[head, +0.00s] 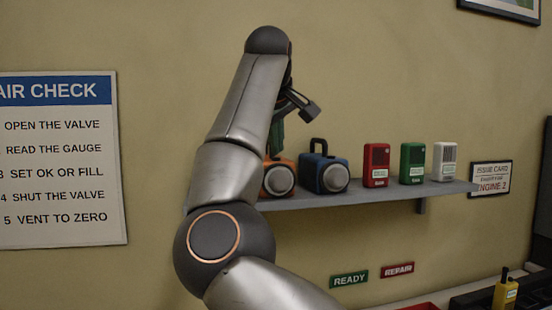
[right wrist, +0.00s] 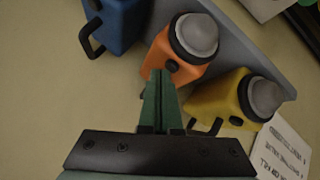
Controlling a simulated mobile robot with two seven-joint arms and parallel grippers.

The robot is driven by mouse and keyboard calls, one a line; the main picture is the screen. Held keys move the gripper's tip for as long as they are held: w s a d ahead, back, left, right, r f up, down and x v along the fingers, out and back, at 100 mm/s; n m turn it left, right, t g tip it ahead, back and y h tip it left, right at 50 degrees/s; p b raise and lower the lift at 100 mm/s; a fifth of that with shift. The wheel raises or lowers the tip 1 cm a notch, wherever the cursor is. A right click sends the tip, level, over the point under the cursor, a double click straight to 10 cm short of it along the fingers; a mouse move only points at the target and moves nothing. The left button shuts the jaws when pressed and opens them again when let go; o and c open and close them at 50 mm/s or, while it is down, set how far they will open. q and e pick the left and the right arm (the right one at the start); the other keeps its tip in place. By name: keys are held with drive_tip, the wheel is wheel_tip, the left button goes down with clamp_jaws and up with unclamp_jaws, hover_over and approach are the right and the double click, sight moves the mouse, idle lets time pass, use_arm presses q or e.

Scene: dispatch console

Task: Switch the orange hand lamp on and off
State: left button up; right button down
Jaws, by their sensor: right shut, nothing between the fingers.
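The orange hand lamp (head: 276,179) stands on the wall shelf in the head view, partly hidden behind my right arm. In the right wrist view its orange body (right wrist: 160,58) shows with a grey domed lens and a small dark part on top. My right gripper (right wrist: 160,73) is shut and empty, its green fingertips right at the lamp's near edge; I cannot tell whether they touch. In the head view the same gripper (head: 275,148) points down above the lamp, mostly hidden by my arm. My left gripper is not in view.
A blue lamp (head: 325,173) stands right of the orange one, and a yellow lamp (right wrist: 222,98) on its other side. Red (head: 376,165), green (head: 412,163) and white (head: 445,161) boxes stand farther along the shelf (head: 395,193). A radio (head: 505,293) stands lower right.

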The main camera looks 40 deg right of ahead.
sight(277, 161)
drive_tip(key=shift+f, duration=0.35)
drive_tip(key=shift+r, duration=0.1)
idle(0.4)
drive_tip(key=shift+r+p, duration=0.75)
drive_tip(key=shift+p, duration=0.3)
wheel_tip(277, 161, up, 2)
drive_tip(key=shift+r+p, duration=0.25)
drive_tip(key=shift+p, duration=0.45)
drive_tip(key=shift+r, duration=1.25)
